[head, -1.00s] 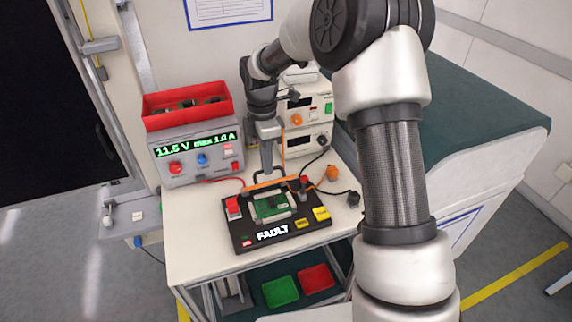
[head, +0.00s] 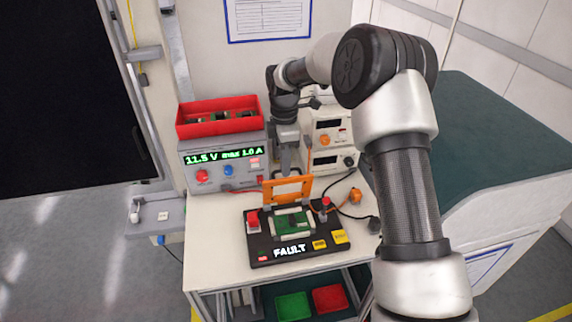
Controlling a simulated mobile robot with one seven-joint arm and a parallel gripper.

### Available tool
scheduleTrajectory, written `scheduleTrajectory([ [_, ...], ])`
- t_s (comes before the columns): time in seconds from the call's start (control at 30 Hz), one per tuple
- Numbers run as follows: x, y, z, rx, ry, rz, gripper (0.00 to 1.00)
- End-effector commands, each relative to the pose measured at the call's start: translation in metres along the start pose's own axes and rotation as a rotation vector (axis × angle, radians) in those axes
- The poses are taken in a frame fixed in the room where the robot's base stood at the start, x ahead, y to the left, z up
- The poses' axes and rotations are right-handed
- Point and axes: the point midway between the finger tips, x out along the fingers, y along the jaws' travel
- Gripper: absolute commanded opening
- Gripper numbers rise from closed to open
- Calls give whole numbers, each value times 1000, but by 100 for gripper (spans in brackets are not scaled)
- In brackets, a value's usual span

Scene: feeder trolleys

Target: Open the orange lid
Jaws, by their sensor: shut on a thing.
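The orange lid (head: 304,187) stands raised at the back edge of the black test fixture (head: 258,241). It is a frame with a window, and the face towards me shows. My gripper (head: 286,174) reaches down from above and behind and is shut on the lid at its upper edge; the fingertips and the grip point are partly hidden. Below the lid, a green circuit board (head: 291,224) lies uncovered in the fixture. The fixture's front reads FAULT.
A grey power supply (head: 222,168) with a red bin (head: 219,112) on top stands at the left back. White instruments (head: 327,137) stand behind. Cables and an orange plug (head: 355,195) lie to the right. Green and red trays (head: 330,298) sit below the table.

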Motion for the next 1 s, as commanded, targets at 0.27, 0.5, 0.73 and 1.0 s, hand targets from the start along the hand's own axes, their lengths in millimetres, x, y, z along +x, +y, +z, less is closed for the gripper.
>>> scheduleTrajectory([
  [0.27, 10, -5, 1, 0, 0, -20, 0],
  [0.5, 7, -3, 0, 0, 0, -14, 27],
  [0.73, 2, -2, 0, 0, 0, -10, 27],
  [1.0, -42, 0, 0, 0, 1, -4, 27],
])
